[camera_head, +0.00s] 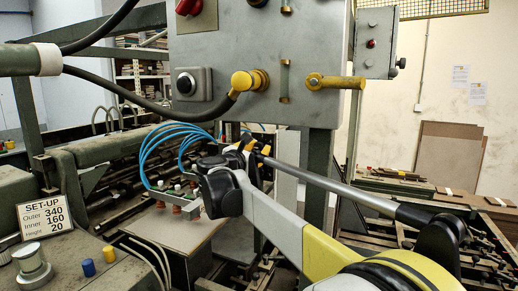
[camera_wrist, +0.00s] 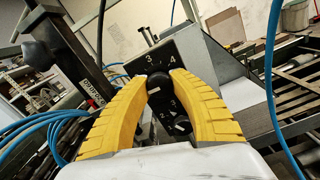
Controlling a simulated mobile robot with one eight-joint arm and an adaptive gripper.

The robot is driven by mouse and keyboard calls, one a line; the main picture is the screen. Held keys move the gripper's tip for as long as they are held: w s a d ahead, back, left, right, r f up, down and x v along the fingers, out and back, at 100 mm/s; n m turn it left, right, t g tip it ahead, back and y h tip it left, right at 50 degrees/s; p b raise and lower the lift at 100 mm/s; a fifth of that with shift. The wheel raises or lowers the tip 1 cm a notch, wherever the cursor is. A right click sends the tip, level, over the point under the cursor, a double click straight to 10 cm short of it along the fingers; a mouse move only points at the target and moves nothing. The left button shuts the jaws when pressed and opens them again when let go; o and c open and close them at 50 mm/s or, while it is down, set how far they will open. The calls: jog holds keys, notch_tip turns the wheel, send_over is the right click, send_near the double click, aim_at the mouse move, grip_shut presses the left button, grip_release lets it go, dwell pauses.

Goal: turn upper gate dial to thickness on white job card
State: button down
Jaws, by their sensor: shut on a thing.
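In the wrist view, my gripper (camera_wrist: 160,77) has its two yellow fingers closed on the sides of the upper black dial (camera_wrist: 157,86). A white pointer mark shows on its face. In the head view, my gripper (camera_head: 254,148) is mostly behind my wrist and the dials are hidden. A white card (camera_head: 44,215) reads SET-UP, Outer 340, Inner 160, Height 20. No thickness is readable.
A grey control box (camera_head: 262,60) with yellow fittings hangs above my gripper. Blue hoses (camera_head: 165,140) curve close to the left of my wrist. A flat grey board (camera_head: 175,228) lies below. Blue (camera_head: 88,267) and yellow (camera_head: 109,254) knobs stand near the card.

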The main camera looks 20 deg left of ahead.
jog(key=m+p, duration=0.2)
jog(key=m, duration=0.2)
jog(key=shift+r+p, duration=0.1)
jog(key=shift+p, duration=0.25)
jog(key=m+p, duration=0.2)
jog(key=m, duration=0.2)
jog(key=m+p, duration=0.1)
jog(key=m, duration=0.4)
jog(key=m+p, duration=0.1)
jog(key=m, duration=0.3)
jog(key=shift+m, duration=0.3)
jog(key=c, duration=1.1)
grip_release()
jog(key=shift+a, duration=0.1)
jog(key=shift+c, duration=0.2)
